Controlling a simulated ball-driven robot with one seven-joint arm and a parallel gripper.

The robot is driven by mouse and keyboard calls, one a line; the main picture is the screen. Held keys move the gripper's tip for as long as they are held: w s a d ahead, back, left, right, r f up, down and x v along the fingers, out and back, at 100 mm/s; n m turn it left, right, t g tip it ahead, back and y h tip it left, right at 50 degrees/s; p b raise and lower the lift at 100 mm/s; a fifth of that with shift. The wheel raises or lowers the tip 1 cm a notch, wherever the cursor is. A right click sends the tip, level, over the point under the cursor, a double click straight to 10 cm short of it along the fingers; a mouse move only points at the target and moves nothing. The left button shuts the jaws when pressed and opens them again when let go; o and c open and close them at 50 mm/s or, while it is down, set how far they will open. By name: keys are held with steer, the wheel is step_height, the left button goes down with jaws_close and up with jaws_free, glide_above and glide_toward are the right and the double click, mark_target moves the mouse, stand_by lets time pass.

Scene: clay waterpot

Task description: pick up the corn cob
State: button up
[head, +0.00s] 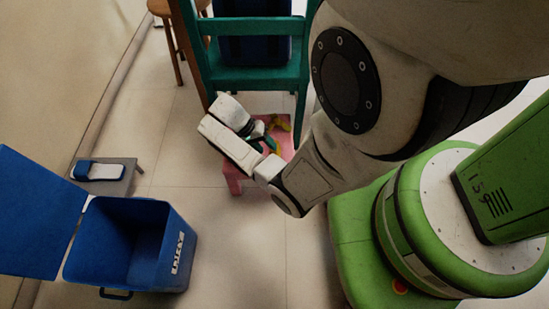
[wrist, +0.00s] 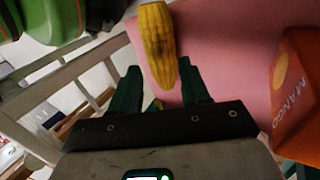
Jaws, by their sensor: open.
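The corn cob (wrist: 157,30) is yellow and lies on a pink surface (wrist: 225,45) in the wrist view, its tapered end pointing toward my gripper. My gripper (wrist: 159,68) is open, with one dark green finger on each side of the cob's near end. I cannot tell whether either finger touches it. In the head view my gripper (head: 262,138) is over the small pink stool (head: 233,186), partly hidden by my arm. Yellow shapes (head: 281,123) show beside it there, too small to tell apart.
An orange box marked MANGO (wrist: 300,95) stands close to the right of my gripper. A teal chair (head: 250,78) is behind the pink stool. A blue bin (head: 135,245) with its lid open and a low grey table (head: 105,185) stand left. The floor between is clear.

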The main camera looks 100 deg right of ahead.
mark_target(272, 152)
steer(key=x, duration=0.1)
steer(key=b+x, duration=0.2)
steer(key=shift+d+f, duration=0.25)
steer(key=shift+f, duration=0.1)
steer(key=shift+s+a+f+b, duration=0.15)
steer(key=shift+s+f+b, duration=0.3)
steer(key=shift+f, duration=0.1)
steer(key=shift+s+a+f, duration=0.1)
steer(key=shift+f, duration=0.05)
steer(key=c, duration=0.7)
